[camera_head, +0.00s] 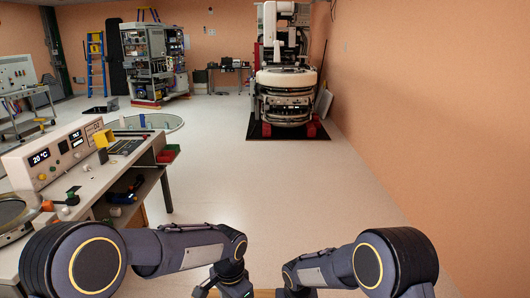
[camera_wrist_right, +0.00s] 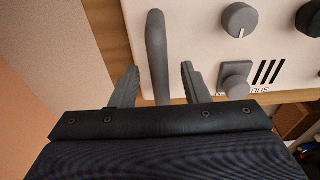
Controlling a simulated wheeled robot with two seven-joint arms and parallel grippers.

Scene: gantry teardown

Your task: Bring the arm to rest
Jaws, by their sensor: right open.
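My right gripper (camera_wrist_right: 158,75) is open in the right wrist view, its two dark fingers spread apart. A grey bar handle (camera_wrist_right: 157,45) on a white panel (camera_wrist_right: 200,55) shows between the fingers, and I see no finger touching it. In the head view my right arm (camera_head: 312,270) is bent, and its hand is lost below the bottom edge. My left arm (camera_head: 190,248) is bent too, its hand end (camera_head: 235,287) cut by the bottom edge, so its fingers cannot be judged.
The panel carries dark knobs (camera_wrist_right: 239,19) and a square-based switch (camera_wrist_right: 235,80). A console bench (camera_head: 90,185) stands at left. The gantry machine (camera_head: 287,85) stands on a dark mat at the back. A blue ladder (camera_head: 96,65) leans behind. The middle floor (camera_head: 250,180) is clear; a wall closes the right.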

